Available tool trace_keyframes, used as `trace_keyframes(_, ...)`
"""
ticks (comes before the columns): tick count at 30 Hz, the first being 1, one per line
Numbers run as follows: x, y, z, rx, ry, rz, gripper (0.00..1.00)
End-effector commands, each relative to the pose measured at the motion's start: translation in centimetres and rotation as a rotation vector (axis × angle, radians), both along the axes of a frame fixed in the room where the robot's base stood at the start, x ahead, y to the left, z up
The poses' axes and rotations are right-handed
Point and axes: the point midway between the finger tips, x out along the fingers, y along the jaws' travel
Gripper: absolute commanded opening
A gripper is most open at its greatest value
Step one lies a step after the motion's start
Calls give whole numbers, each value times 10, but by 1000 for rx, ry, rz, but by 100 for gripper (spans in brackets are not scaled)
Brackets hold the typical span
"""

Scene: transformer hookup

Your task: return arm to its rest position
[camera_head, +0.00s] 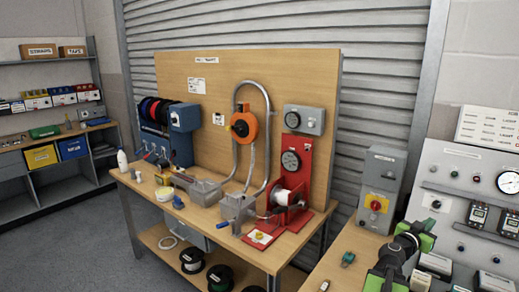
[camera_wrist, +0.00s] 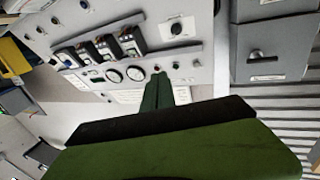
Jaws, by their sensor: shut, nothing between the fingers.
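My gripper (camera_wrist: 158,78) shows in the wrist view as two green fingers close together, with nothing between them. The wide green and black part below is mine and fills the lower middle of that view. In the head view my green and black arm (camera_head: 402,250) is folded at the lower right, in front of the grey panel. I cannot make out the fingertips there. The fingers point towards the grey instrument panel (camera_wrist: 195,45), which appears upside down in the wrist view. I cannot tell the gap between them.
The panel (camera_head: 470,200) with gauges stands at the right, beside a grey switch box (camera_head: 380,190) with a red and yellow knob. A workbench (camera_head: 150,195) with a red winding stand (camera_head: 290,180) and an orange reel (camera_head: 243,127) is left of my arm. The floor (camera_head: 85,240) at left is clear.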

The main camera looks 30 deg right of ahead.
Motion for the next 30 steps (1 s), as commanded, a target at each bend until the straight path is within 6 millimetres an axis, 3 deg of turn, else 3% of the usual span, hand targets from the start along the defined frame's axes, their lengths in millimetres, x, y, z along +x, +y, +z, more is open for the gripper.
trace_keyframes(11,80,45,-20,101,30,29,0)
trace_keyframes(17,136,88,-45,217,79,59,0)
trace_keyframes(20,169,120,-63,299,123,90,0)
trace_keyframes(23,208,165,-87,408,189,141,0)
trace_keyframes(26,252,230,-116,548,292,230,0)
trace_keyframes(30,300,337,-156,744,474,396,0)
